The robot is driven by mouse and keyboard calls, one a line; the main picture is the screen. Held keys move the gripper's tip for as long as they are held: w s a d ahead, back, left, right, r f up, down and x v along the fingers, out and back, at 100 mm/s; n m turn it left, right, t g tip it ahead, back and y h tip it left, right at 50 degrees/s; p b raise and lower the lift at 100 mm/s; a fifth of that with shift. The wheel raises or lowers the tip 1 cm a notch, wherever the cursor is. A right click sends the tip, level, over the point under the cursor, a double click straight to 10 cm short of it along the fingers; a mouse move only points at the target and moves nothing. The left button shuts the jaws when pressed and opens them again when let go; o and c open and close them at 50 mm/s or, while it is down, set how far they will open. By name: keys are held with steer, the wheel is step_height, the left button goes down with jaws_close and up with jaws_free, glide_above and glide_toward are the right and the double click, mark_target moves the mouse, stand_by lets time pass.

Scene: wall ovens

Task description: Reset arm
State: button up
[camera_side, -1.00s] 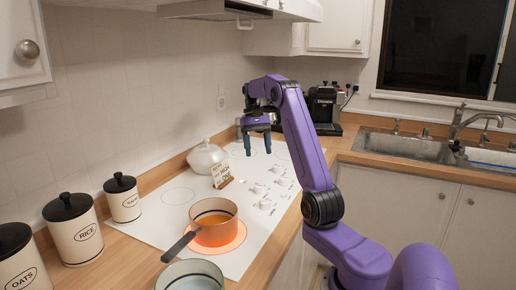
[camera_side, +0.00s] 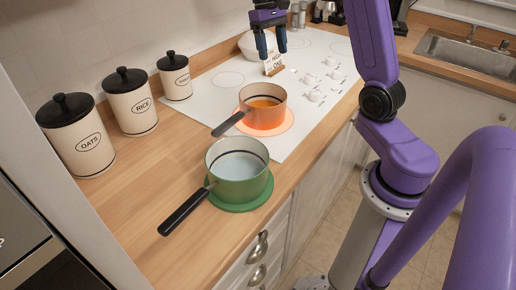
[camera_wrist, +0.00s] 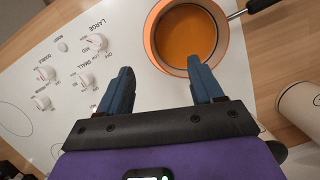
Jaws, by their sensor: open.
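My gripper (camera_side: 272,44) is open and empty, with its two blue fingers pointing down above the white cooktop. In the wrist view the open fingers (camera_wrist: 160,88) show apart, with nothing between them. An orange pot (camera_side: 264,108) with orange contents stands on a glowing burner of the cooktop, in front of my gripper in the side view. In the wrist view the pot (camera_wrist: 152,38) lies just beyond the fingertips.
A green pot (camera_side: 236,178) with pale contents sits on a green round mat (camera_side: 243,205) on the wooden counter. Several canisters, including the rice canister (camera_side: 137,113), line the wall. A sink (camera_side: 465,55) is at right.

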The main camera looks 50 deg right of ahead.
steer(key=s+a+f+n+t+h, duration=0.1)
steer(key=s+a+n, duration=0.35)
steer(key=a, duration=0.45)
steer(key=s+a+n+t, duration=0.1)
steer(key=s+a+n, duration=0.2)
steer(key=s+a, duration=0.4)
steer(key=s+a+f+n, duration=0.2)
steer(key=s+n, duration=0.2)
steer(key=s, duration=0.4)
steer(key=s+a+f+n+t, duration=0.1)
steer(key=s+n, duration=0.3)
steer(key=s, duration=0.4)
steer(key=shift+a+f+y, duration=0.3)
steer(key=shift+a+f, duration=0.4)
